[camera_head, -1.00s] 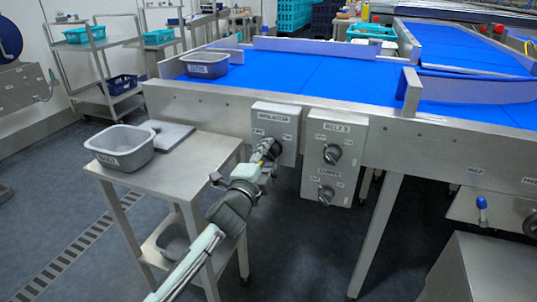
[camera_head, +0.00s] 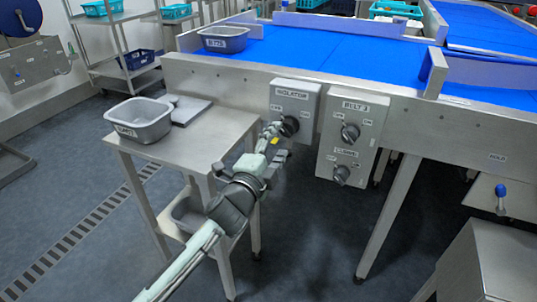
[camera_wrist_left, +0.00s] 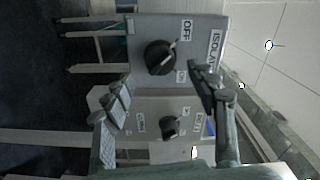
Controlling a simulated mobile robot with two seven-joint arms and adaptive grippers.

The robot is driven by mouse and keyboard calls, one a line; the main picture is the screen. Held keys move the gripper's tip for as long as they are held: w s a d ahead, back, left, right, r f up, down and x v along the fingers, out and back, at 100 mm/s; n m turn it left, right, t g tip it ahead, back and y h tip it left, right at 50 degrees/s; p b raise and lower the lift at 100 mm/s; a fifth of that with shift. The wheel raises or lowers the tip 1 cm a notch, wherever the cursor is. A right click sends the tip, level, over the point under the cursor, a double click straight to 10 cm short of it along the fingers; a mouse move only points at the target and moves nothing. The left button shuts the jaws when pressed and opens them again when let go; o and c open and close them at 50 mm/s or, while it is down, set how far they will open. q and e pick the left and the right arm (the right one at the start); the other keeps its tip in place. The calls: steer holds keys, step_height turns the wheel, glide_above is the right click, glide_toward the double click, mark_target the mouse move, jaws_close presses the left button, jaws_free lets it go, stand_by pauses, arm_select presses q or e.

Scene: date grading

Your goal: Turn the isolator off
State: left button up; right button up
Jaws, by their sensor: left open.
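The isolator box (camera_head: 306,103) is a grey box on the front of the conveyor frame, labelled ISOLATOR, with OFF on the left of its dark round knob (camera_head: 289,127). In the left wrist view the box (camera_wrist_left: 140,27) shows turned sideways, with the knob (camera_wrist_left: 158,58) and its pale pointer mark. My left gripper (camera_head: 277,139) is just in front of and left of the knob. In the left wrist view its open fingers (camera_wrist_left: 160,95) are spread, with the knob ahead of them and no visible contact. My right gripper is out of view.
The BELT 3 box (camera_head: 334,150) with two knobs hangs right of the isolator. A steel side table (camera_head: 185,147) with a grey tub (camera_head: 143,128) stands left. The blue belt (camera_head: 340,55) runs behind; open floor lies in front.

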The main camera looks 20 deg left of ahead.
arm_select(q)
steer(key=s, duration=0.6)
steer(key=shift+s+a, duration=0.15)
